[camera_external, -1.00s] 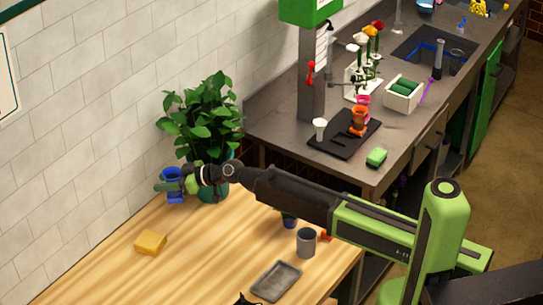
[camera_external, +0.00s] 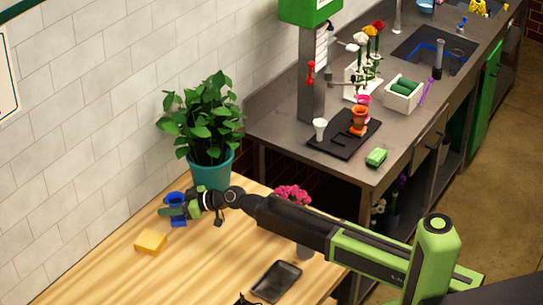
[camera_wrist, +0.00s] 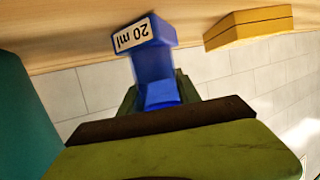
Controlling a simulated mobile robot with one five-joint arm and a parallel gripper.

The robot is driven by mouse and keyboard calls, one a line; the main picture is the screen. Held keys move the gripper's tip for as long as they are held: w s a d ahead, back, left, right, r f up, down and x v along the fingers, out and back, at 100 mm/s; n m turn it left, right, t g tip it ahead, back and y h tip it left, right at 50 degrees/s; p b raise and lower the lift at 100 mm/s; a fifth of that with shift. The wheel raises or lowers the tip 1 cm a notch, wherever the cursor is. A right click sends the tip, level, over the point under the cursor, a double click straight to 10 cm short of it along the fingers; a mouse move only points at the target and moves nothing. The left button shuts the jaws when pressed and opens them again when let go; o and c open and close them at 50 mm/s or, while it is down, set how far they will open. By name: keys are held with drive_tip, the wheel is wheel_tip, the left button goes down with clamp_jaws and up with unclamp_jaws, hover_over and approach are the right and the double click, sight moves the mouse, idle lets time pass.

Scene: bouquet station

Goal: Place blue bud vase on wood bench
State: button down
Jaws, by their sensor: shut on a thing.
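The blue bud vase (camera_external: 177,221) is at the far left part of the wood bench (camera_external: 205,265), in front of the plant. My gripper (camera_external: 176,210) is shut on the vase. In the wrist view the vase (camera_wrist: 152,62) appears inverted, with a white "20 ml" label near its base and its body between the jaws (camera_wrist: 158,100). The bench (camera_wrist: 75,45) runs along the top of that view. The vase base is at or very near the bench top; I cannot tell whether they touch.
A teal pot (camera_external: 211,171) with a leafy plant stands behind.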

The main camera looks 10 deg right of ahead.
drive_tip(key=shift+f, duration=0.1)
drive_tip(key=c, duration=0.9)
unclamp_jaws()
drive_tip(key=shift+o, duration=0.2)
drive_tip(key=shift+s+d+r, duration=0.1)
drive_tip(key=shift+d+r, duration=0.2)
drive_tip(key=shift+r, duration=0.1)
drive_tip(key=p+v, duration=0.4)
drive_tip(key=v, duration=0.7)
drive_tip(key=shift+d, duration=0.15)
drive_tip(key=shift+f, duration=0.1)
